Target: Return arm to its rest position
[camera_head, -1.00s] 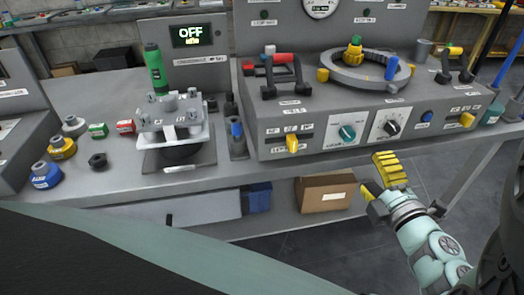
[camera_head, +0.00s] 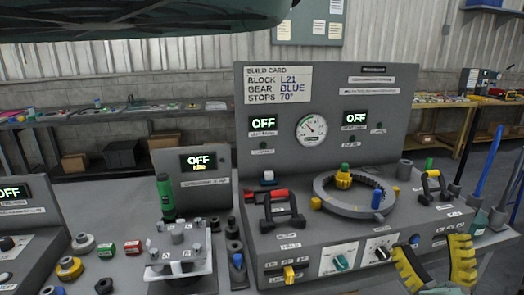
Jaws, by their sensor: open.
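My gripper (camera_head: 436,262) is at the lower right of the head view. Its two yellow ribbed fingers stand apart with nothing between them. It is in front of the right part of the grey console (camera_head: 310,232). My wrist and most of my arm are below the picture edge. A dark green part of my own body crosses the top left of the view.
The console carries a ring fixture (camera_head: 330,207), a handle (camera_head: 280,208) and a build card (camera_head: 278,84). A green screwdriver (camera_head: 165,195) stands by a white clamp fixture (camera_head: 180,262) at left. Shelves line the back wall.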

